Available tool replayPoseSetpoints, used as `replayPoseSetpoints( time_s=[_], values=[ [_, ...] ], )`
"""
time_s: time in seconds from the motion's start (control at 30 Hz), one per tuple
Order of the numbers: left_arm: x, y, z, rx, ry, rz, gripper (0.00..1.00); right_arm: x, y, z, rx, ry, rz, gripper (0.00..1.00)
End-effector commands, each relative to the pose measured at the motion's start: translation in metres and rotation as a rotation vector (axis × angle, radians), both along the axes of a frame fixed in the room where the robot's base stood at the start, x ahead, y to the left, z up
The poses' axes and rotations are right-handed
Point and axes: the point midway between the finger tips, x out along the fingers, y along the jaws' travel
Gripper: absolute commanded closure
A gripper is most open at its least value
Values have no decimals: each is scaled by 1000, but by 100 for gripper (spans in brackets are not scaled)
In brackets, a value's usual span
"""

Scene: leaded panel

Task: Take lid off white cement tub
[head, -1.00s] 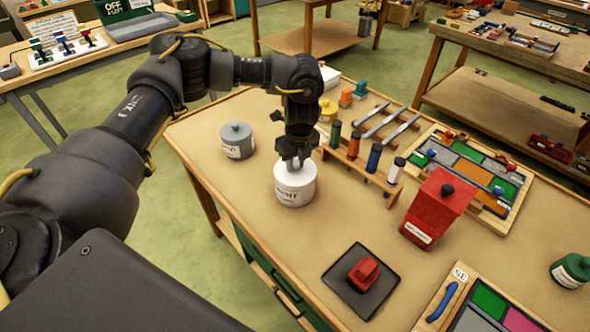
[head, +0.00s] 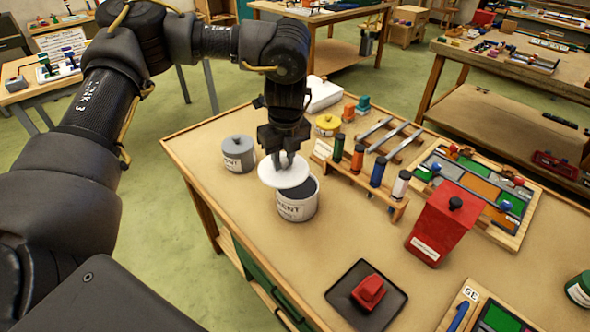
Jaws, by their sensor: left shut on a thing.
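The white cement tub (head: 297,206) stands upright on the wooden workbench, and its dark grey inside shows at the right of its mouth. My left gripper (head: 284,160) is shut on the white lid (head: 282,174) by its top. The lid is a round white disc, held above the tub and shifted to the left of its mouth, a little tilted. It hides part of the tub's opening. My right gripper is not in view.
A grey lidded tub (head: 238,154) stands just left of the lid. A rack of coloured tubes (head: 357,182) is close on the right, with a red box (head: 440,226) beyond. A black tray (head: 351,290) with a red block lies in front. Bare bench lies left of the black tray.

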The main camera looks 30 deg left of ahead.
Motion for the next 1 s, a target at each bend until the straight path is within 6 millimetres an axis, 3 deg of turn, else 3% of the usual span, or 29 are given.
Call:
replayPoseSetpoints(
  time_s=[0.2,0.4,0.77,0.87,1.0],
  values=[
    [-47,11,17,1,-2,-3,98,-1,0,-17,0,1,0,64],
    [-74,17,30,0,0,-1,98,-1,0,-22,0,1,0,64],
    [-83,17,36,1,2,39,98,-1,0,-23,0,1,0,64],
    [-80,12,36,1,3,156,98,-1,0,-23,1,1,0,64],
    [-73,-3,37,1,4,472,98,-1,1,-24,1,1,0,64]
  ],
)
